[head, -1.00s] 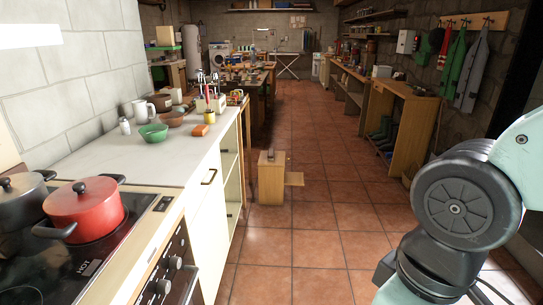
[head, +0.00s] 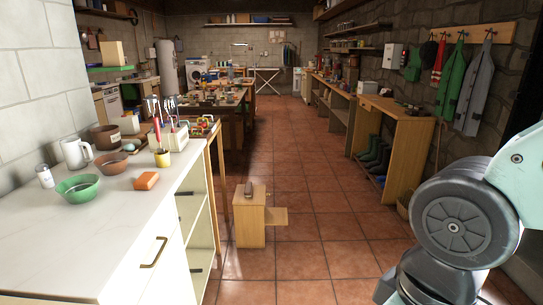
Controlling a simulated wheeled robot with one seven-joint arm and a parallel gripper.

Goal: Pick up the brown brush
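I cannot clearly make out a brown brush. A small greyish-brown object (head: 248,189) stands on top of a low wooden cabinet (head: 250,222) on the floor ahead; it is too small to tell whether it is a brush. An orange-brown block (head: 146,181) lies on the white counter at the left. My gripper is outside the head view; only links of my arm show at the right edge.
The white counter (head: 95,245) at the left holds a green bowl (head: 78,188), a brown bowl (head: 111,164), a white jug (head: 76,153) and a yellow cup (head: 162,158). The low cabinet's door sticks out to the right. Tiled floor (head: 320,225) is clear down the middle. Boots (head: 374,152) stand under the right bench.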

